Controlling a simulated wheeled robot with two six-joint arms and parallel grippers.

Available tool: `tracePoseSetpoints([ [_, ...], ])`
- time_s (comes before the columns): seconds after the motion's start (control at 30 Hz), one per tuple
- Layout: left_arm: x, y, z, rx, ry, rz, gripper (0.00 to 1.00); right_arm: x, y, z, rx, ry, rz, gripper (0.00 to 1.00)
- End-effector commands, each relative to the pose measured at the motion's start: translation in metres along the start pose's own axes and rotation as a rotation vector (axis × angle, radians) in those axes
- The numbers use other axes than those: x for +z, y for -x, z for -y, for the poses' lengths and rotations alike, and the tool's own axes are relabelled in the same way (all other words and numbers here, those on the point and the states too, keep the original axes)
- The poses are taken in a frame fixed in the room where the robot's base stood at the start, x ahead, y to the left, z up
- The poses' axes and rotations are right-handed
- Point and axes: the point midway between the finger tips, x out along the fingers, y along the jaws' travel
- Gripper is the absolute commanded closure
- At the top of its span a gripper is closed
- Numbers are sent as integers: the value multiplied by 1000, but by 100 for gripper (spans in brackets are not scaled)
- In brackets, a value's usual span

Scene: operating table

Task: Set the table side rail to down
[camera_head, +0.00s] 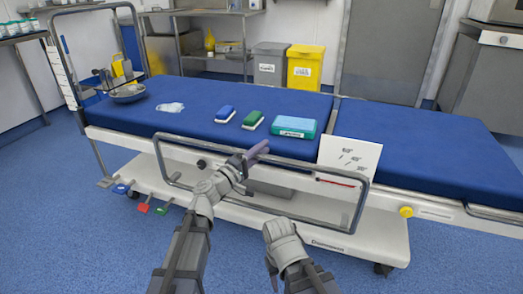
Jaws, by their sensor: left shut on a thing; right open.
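The table side rail (310,164) is a grey tubular loop along the near side of the operating table. Its top bar runs near the mattress's front edge, and its lower bar (275,213) crosses in front of the white base. My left gripper (250,157) is shut on the rail's top bar, near its middle. The gripper hides the exact grip. My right gripper (280,236) is open and empty, below and in front of the rail, apart from it.
The blue mattress (400,135) bears a blue brush (225,113), a green brush (253,120), a teal box (295,127) and a metal bowl (127,94). A white card (350,150) stands at the rail's right end. Coloured pedals (143,208) stick out lower left. The near floor is clear.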

Motion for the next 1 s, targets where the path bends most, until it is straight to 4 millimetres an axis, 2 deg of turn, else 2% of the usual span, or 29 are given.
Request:
tracePoseSetpoints([
  [0.03, 0, 0, 0, 0, 0, 0, 88, 0, 0, 0, 0, 0, 0, 50],
  [0.13, 0, 0, 0, 0, 0, 0, 99, 0, 0, 0, 0, 0, 0, 50],
  [0.17, 0, 0, 0, 0, 0, 0, 100, 0, 0, 0, 0, 0, 0, 50],
  [1.0, 0, 0, 0, 0, -1, -1, 100, 0, 0, 0, 0, 0, 0, 50],
])
